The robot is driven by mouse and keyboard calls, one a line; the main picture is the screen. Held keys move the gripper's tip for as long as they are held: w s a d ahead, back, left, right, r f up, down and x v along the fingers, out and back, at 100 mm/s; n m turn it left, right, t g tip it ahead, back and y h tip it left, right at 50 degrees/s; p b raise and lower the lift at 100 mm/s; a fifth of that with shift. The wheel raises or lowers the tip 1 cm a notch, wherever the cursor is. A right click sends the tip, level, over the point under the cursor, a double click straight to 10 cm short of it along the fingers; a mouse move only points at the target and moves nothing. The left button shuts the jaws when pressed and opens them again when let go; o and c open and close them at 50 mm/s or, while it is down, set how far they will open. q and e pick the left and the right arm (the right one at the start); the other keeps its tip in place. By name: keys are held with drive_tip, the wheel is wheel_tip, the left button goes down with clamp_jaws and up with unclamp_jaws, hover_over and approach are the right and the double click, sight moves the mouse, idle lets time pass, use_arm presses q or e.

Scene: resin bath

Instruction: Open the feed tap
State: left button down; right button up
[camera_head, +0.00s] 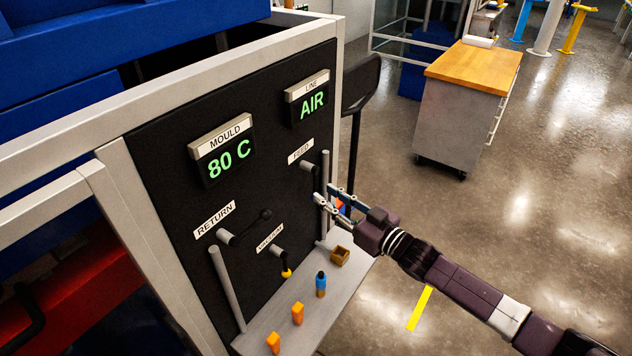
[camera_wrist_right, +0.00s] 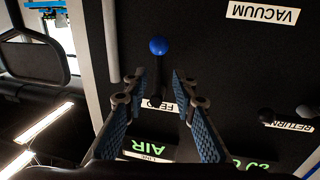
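The feed tap (camera_head: 308,166) is on the black panel under the FEED label (camera_head: 300,151). In the right wrist view, which shows the labels upside down, its blue ball knob (camera_wrist_right: 158,46) is at the end of a dark lever. The lever points away from the AIR display, which looks like downward on the panel. My right gripper (camera_head: 325,196) is in front of the panel, just below the tap's hub. In the right wrist view its two fingers (camera_wrist_right: 157,84) are apart, with the lever showing between them; contact cannot be seen. My left gripper is not in view.
The RETURN tap (camera_head: 226,237) and VACUUM tap (camera_head: 277,252) are left of the gripper. Grey vertical bars (camera_head: 227,288) flank the panel. A ledge (camera_head: 262,325) below holds orange pieces, a blue bottle (camera_head: 320,284) and a small brown box (camera_head: 340,256). Displays read 80 C and AIR.

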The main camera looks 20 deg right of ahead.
sight(317, 188)
drive_tip(key=x, duration=0.4)
drive_tip(key=shift+w+d+f+p, duration=0.1)
drive_tip(key=shift+d+p, duration=0.05)
drive_tip(key=shift+p, duration=0.25)
drive_tip(key=shift+w, duration=0.3)
drive_tip(key=shift+w+a, duration=0.2)
drive_tip(key=shift+a, duration=0.15)
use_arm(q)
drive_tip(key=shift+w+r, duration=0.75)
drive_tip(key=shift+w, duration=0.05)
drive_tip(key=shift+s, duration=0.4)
use_arm(e)
clamp_jaws()
